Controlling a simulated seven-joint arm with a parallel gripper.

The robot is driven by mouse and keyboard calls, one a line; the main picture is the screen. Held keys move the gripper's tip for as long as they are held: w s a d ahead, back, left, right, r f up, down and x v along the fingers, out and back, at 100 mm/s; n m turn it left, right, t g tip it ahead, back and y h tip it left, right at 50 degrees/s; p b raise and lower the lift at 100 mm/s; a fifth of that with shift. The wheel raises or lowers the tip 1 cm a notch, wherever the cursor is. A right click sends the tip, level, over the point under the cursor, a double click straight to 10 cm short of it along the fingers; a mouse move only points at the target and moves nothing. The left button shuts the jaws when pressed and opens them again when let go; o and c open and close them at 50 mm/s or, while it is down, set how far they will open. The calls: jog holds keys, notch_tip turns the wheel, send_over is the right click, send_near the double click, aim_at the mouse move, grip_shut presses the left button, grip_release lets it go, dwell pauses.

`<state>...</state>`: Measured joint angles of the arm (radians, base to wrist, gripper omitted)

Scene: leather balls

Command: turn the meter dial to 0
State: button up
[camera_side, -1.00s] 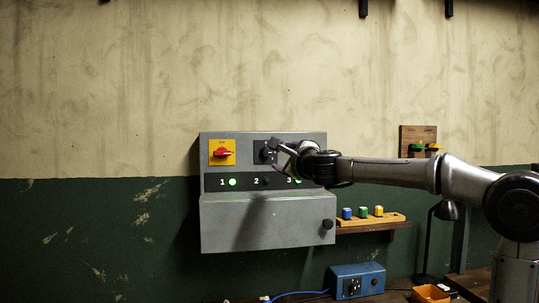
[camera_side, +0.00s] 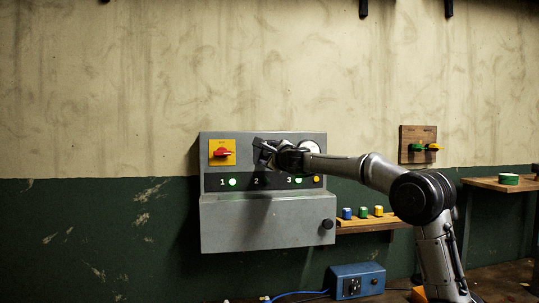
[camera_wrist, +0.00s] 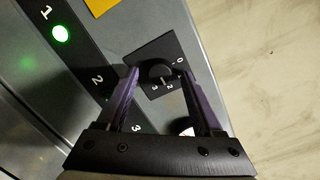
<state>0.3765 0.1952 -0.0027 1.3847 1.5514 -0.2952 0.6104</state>
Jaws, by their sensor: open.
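The meter dial is a small black plate (camera_wrist: 148,54) with a round dark knob (camera_wrist: 155,71) and white figures around it, including a 0 at the right of the knob in the wrist view. A pale mark shows at the knob's lower edge; I cannot tell exactly which figure it points to. My gripper (camera_wrist: 160,75) is open, with one finger on each side of the knob. I cannot tell whether the fingers touch it. In the side view my gripper (camera_side: 263,151) is at the panel's upper middle and hides most of the dial.
The grey cabinet (camera_side: 230,225) also carries a red switch on a yellow plate (camera_side: 222,152) left of the dial and a numbered strip with lit green lamps (camera_side: 232,182) below it. A blue box (camera_side: 357,280) sits below.

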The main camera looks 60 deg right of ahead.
jog(key=shift+w+d, duration=0.1)
grip_shut()
dwell(0.4)
